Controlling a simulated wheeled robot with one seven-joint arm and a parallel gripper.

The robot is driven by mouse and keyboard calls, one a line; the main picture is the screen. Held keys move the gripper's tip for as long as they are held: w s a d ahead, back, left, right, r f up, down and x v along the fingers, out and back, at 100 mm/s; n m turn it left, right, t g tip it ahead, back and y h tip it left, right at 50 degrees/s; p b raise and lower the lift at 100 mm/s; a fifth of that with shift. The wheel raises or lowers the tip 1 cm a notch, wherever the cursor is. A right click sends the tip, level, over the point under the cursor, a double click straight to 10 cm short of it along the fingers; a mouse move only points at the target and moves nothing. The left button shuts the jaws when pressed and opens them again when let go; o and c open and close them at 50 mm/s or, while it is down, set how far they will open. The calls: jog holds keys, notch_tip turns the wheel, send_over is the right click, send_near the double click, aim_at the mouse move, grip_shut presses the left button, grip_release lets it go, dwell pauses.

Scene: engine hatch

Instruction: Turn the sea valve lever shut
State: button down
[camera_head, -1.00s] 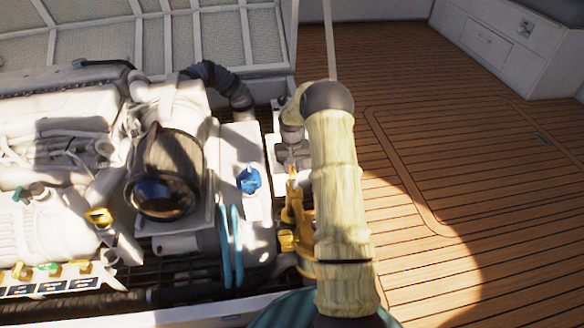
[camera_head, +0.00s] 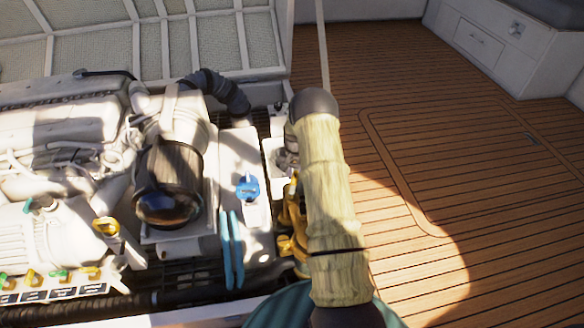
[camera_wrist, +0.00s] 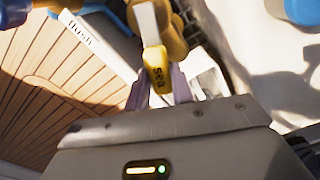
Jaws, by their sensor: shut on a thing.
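The yellow sea valve lever, marked "Sea", shows in the wrist view (camera_wrist: 156,65). My gripper (camera_wrist: 162,85) is shut on this lever, with one finger on each side of it. In the head view the yellow valve (camera_head: 293,215) stands at the right side of the engine bay. My pale arm hides the gripper and much of the valve there, so the lever's angle is hard to tell.
A blue-handled valve (camera_head: 248,187) sits just left on a white box. The engine (camera_head: 70,130) and a dark round filter (camera_head: 168,185) fill the left. A white label (camera_wrist: 78,32) lies near the lever. The wooden deck (camera_head: 430,130) at right is clear.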

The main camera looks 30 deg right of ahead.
jog(key=s+d+m+p, duration=0.2)
jog(key=s+m+p, duration=0.4)
jog(key=m+p, duration=0.4)
jog(key=shift+s+d+m, duration=0.15)
jog(key=shift+s+m, duration=0.1)
jog(key=shift+m, duration=1.55)
jog(key=c, duration=1.2)
grip_release()
notch_tip(320, 180, up, 17)
jog(key=p, duration=0.5)
jog(key=shift+r, duration=0.2)
